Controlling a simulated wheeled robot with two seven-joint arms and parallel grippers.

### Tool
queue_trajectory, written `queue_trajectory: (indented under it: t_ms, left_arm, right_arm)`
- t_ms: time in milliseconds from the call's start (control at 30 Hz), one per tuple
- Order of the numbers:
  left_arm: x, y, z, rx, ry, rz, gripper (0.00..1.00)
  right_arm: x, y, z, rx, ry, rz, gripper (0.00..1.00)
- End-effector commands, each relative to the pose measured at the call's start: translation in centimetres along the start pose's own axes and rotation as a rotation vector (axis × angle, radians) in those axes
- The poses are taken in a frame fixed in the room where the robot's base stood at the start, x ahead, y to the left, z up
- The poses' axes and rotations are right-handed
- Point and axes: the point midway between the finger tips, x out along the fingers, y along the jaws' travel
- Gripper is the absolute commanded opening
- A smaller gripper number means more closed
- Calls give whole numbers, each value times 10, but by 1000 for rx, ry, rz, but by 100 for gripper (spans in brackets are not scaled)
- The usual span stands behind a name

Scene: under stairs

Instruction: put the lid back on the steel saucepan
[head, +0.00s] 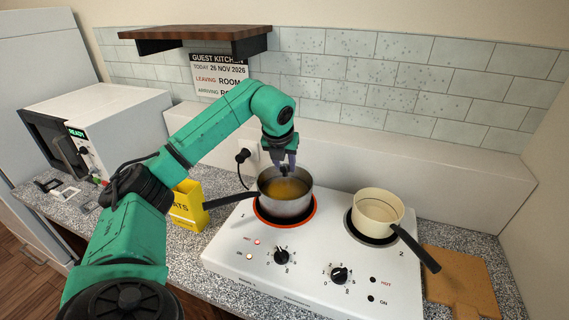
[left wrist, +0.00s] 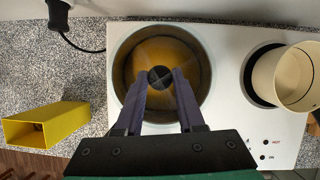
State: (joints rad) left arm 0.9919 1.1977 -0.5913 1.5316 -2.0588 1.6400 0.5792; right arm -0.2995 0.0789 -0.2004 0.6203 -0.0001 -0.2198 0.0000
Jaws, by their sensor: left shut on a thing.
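The steel saucepan (head: 286,206) stands on the left hob ring, which glows red around its base, with its dark handle pointing left. Yellow-orange contents show inside it. My left gripper (head: 284,167) points down over the middle of the pan. In the left wrist view, its fingers (left wrist: 160,80) are shut on a round black knob (left wrist: 160,76), centred over the pan opening. The lid around the knob looks clear and is hard to make out against the contents. I cannot tell whether its edge touches the pan rim. My right gripper is not in view.
A cream saucepan (head: 378,208) stands on the right ring of the white hob (head: 310,255), handle toward the front right. A yellow box (head: 187,207) stands left of the hob. A cork board (head: 458,278) lies right of it. A wooden shelf (head: 197,33) hangs above.

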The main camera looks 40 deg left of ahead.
Motion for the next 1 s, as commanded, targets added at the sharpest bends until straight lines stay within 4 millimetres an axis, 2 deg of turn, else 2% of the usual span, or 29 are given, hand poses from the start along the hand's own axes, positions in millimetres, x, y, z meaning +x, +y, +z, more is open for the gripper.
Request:
queue_trajectory:
  t_ms: [467,500,567,600,800,900,1000]
  left_arm:
    - [5,0,-2,0,0,0,0]
    - [5,0,-2,0,0,0,45]
    - [5,0,-2,0,0,0,68]
    - [5,0,-2,0,0,0,73]
    - [5,0,-2,0,0,0,73]
    - [5,0,-2,0,1,0,100]
    - [5,0,-2,0,1,0,100]
  right_arm:
    - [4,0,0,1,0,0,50]
    - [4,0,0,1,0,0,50]
    - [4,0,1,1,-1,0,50]
    - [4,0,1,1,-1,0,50]
    - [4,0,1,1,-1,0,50]
    - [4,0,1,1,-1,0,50]
    - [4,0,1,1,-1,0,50]
